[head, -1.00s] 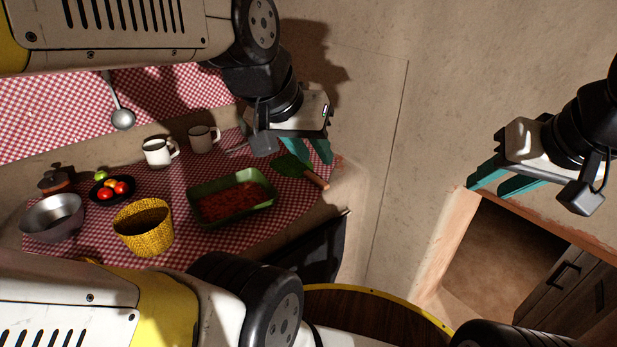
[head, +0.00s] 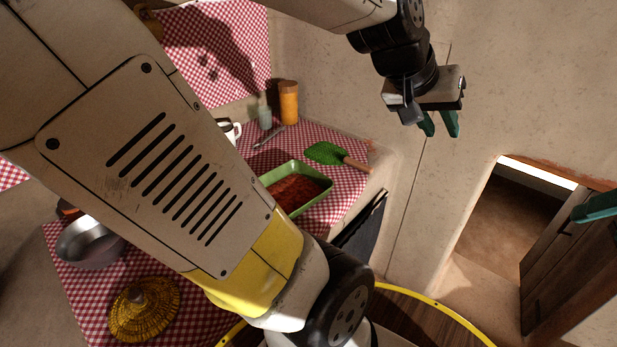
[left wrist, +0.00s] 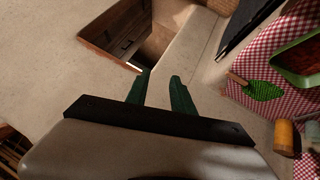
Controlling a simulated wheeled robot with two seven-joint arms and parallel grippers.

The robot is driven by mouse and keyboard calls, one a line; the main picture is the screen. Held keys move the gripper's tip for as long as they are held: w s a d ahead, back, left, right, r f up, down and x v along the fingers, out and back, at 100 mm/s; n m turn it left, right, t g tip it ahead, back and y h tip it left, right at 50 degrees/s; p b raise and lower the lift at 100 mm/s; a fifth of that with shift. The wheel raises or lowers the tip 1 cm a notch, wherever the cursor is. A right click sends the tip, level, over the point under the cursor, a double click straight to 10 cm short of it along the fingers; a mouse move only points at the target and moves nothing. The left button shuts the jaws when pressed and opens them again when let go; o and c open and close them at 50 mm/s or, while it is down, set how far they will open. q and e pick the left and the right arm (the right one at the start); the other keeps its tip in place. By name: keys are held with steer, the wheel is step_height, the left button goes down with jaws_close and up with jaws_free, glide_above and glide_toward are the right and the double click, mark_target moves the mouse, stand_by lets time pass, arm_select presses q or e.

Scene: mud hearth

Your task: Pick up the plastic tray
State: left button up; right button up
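The plastic tray (head: 314,201) is green and shallow with a red, grainy filling. It rests on the checked cloth of the counter, its left end partly hidden behind my arm. It also shows at the right edge of the left wrist view (left wrist: 298,79), cut off by the frame. My left gripper (head: 440,131) is up and to the right of the tray, well apart from it. Its green fingers (left wrist: 160,92) are spread with nothing between them. My right gripper (head: 597,207) shows only as a green finger at the right edge.
A green leaf-shaped spatula (head: 325,152) with a wooden handle lies just behind the tray. An orange jar (head: 289,103), a metal bowl (head: 88,243) and a woven yellow lid (head: 144,307) also stand on the counter. An opening in the wall (head: 510,215) is at right.

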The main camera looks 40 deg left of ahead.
arm_select(q)
steer(key=w+a+f+n+t+y, duration=0.1)
steer(key=w+f+n, duration=0.1)
steer(key=w, duration=0.5)
steer(key=w+a+f+n+t, duration=0.1)
steer(key=w+n, duration=0.1)
steer(key=w, duration=0.5)
steer(key=w+a+f+n+y, duration=0.4)
steer(key=w+a+f+y, duration=0.1)
steer(key=w+a+f, duration=0.35)
steer(key=n+g+y, duration=0.5)
steer(key=g+y, duration=0.3)
steer(key=y, duration=0.3)
glide_toward(320, 173)
steer(key=x, duration=0.2)
steer(key=shift+w+a+f, duration=0.15)
steer(key=shift+w+a, duration=0.1)
steer(key=shift+w, duration=0.1)
steer(key=shift+a+f+g, duration=0.15)
steer(key=shift+a+f, duration=0.1)
steer(key=shift+a, duration=0.35)
steer(key=shift+a+f+g, duration=0.15)
steer(key=shift+a+f, duration=0.1)
steer(key=shift+a, duration=0.35)
steer(key=x, duration=0.5)
steer(key=shift+f, duration=0.15)
steer(key=shift+d, duration=0.1)
jaws_close()
